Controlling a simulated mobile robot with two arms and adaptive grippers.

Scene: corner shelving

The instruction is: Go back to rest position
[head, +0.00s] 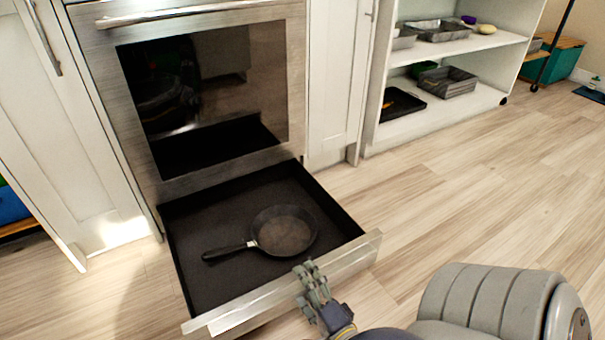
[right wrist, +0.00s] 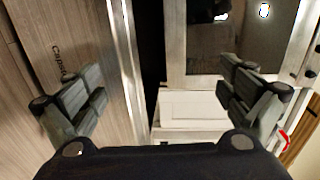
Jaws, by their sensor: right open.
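My right gripper (head: 312,283) is at the front edge of a pulled-out drawer (head: 225,316) under the oven. In the head view its fingers overlap the drawer's front panel, and I cannot tell whether they touch it. In the right wrist view the gripper (right wrist: 160,92) has its fingers wide apart with nothing held between them. The drawer's metal edge (right wrist: 128,60) runs through the space between the fingers in that view. A dark frying pan (head: 284,231) lies in the drawer, its handle pointing left. My left gripper is not in view.
The oven (head: 185,170) is shut above the drawer. White cabinets (head: 60,140) flank it. A white shelf unit (head: 440,125) with trays and bins stands at the back right. Open wooden floor (head: 480,190) lies to the right of the drawer.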

